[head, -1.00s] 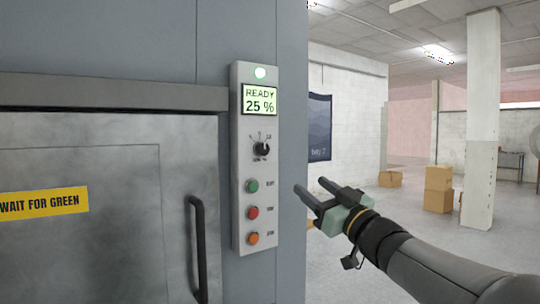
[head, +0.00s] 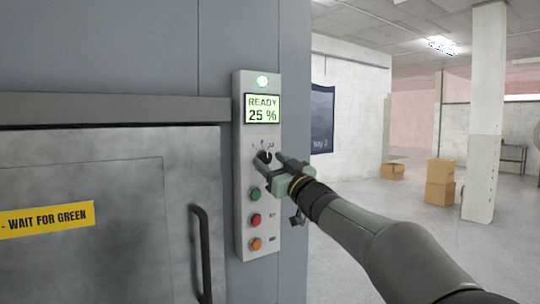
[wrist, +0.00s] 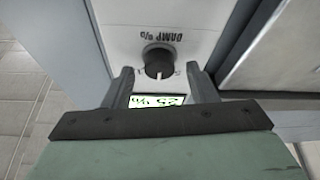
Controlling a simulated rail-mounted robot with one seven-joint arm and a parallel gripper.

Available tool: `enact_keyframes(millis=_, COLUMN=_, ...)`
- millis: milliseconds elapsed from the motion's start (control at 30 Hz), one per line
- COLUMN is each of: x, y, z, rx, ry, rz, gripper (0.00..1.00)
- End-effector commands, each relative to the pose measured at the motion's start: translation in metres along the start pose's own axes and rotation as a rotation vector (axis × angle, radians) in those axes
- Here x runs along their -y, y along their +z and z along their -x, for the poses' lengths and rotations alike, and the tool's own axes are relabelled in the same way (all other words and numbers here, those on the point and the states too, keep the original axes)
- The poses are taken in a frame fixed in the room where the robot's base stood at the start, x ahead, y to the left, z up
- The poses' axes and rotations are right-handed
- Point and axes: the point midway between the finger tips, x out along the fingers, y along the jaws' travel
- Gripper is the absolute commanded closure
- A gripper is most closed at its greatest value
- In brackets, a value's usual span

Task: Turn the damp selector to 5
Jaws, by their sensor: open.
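The damp selector (wrist: 158,62) is a round black knob on the white control panel (head: 243,215). In the wrist view its "DAMP %" label appears upside down. My gripper (head: 271,157) is open in front of the panel at the knob's height. In the wrist view, the fingers (wrist: 162,82) stand to either side of the knob with gaps on both sides; I cannot tell whether the tips reach its depth. In the head view the gripper largely hides the knob and part of its scale. The display (head: 262,109) reads "READY 25 %".
Green (head: 254,194), red (head: 255,220) and orange (head: 255,244) buttons sit below the knob. A door handle (head: 203,252) stands out left of the panel. Open floor and cardboard boxes (head: 440,182) lie to the right.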

Motion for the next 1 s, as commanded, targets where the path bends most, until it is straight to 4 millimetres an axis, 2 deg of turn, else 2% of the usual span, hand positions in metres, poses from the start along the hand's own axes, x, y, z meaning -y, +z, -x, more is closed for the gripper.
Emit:
enact_keyframes(millis=100, x=0.0, y=0.0, z=-0.0085, rx=0.001, ry=0.0, rz=0.0, gripper=0.48)
enact_keyframes(millis=400, x=0.0, y=0.0006, z=-0.0101, rx=0.001, ry=0.001, rz=0.0, gripper=0.48)
enact_keyframes(millis=433, x=0.0, y=0.0006, z=-0.0101, rx=0.001, ry=0.001, rz=0.0, gripper=0.53)
enact_keyframes(millis=567, x=-0.0001, y=0.0006, z=-0.01, rx=0.001, ry=0.001, rz=0.0, gripper=0.9)
enact_keyframes(millis=600, x=-0.0001, y=0.0005, z=-0.0099, rx=0.001, ry=0.001, rz=0.0, gripper=0.93)
enact_keyframes(millis=1000, x=-0.0008, y=0.0001, z=-0.01, rx=-0.001, ry=-0.026, rz=0.066, gripper=0.92)
